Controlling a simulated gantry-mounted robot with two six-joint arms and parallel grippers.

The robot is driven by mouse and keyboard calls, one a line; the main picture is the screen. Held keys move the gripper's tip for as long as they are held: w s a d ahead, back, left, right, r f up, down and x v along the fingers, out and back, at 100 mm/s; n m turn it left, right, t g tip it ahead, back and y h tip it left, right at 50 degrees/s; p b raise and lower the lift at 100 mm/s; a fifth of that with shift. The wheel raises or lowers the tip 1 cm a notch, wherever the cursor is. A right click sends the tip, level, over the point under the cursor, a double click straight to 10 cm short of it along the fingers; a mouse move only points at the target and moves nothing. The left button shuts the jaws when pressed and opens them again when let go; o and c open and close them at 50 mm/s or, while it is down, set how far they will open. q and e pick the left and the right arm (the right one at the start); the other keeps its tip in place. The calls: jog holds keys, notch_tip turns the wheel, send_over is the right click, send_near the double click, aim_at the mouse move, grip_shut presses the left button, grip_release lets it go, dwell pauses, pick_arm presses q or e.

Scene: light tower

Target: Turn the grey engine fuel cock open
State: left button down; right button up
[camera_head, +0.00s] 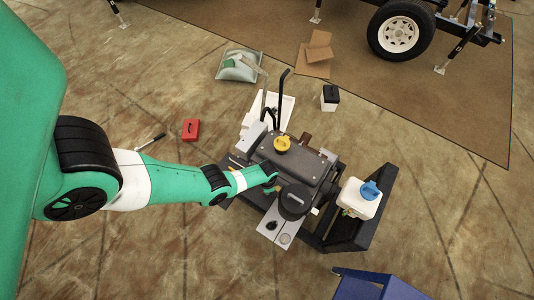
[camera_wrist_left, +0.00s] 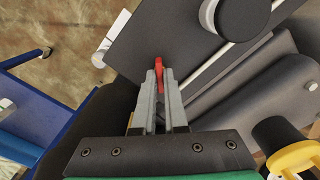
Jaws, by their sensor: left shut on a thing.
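My left gripper (camera_wrist_left: 160,80) is shut on a small red lever-like piece (camera_wrist_left: 158,70), which shows between and just past the fingertips in the left wrist view. In the head view the left gripper (camera_head: 272,180) reaches the left side of the dark engine unit (camera_head: 300,162), and its fingertips are hard to make out. The engine unit's dark body also fills much of the left wrist view (camera_wrist_left: 160,32). I cannot make out a grey fuel cock clearly in either view. My right gripper is not in view.
A yellow cap (camera_head: 282,144) and a black round cap (camera_head: 294,200) sit on the engine unit. A white container with a blue cap (camera_head: 360,196) stands to its right.

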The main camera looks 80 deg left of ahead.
pick_arm(q)
jog(key=n, duration=0.4)
jog(key=shift+n, duration=2.2)
jog(key=c, duration=1)
grip_release()
jog(key=shift+o, duration=0.2)
notch_tip(320, 180, up, 8)
jog(key=p, duration=0.8)
jog(key=shift+r, duration=0.1)
